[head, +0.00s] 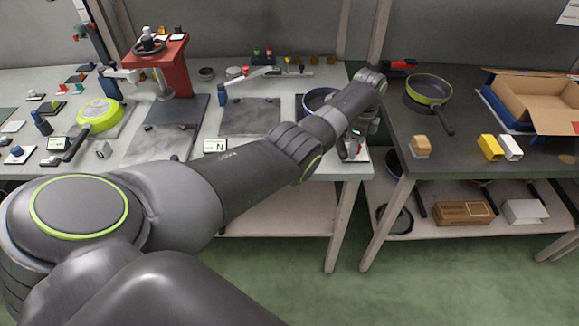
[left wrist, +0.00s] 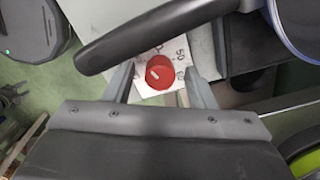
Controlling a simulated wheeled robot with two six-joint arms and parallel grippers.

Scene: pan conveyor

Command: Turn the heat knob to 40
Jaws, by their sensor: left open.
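The red heat knob (left wrist: 159,72) sits on a white dial plate (left wrist: 150,92) in the left wrist view. It has a short white mark on its face. Some printed numbers show beside it, but I cannot read the setting surely. My left gripper (left wrist: 160,84) is open, with one finger on each side of the knob and gaps between. I cannot tell how far above the plate the fingertips are. In the head view, my left gripper (head: 355,142) is at the table's right front corner, over the white plate (head: 362,155), mostly hiding the knob. My right gripper is not in view.
A blue-rimmed pan (head: 312,102) stands behind my left wrist. A dark handle (left wrist: 150,38) passes close to the knob. A darker table (head: 450,135) on the right holds a green-rimmed pan (head: 411,92), an open cardboard box (head: 535,100) and small blocks. Green floor lies in front.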

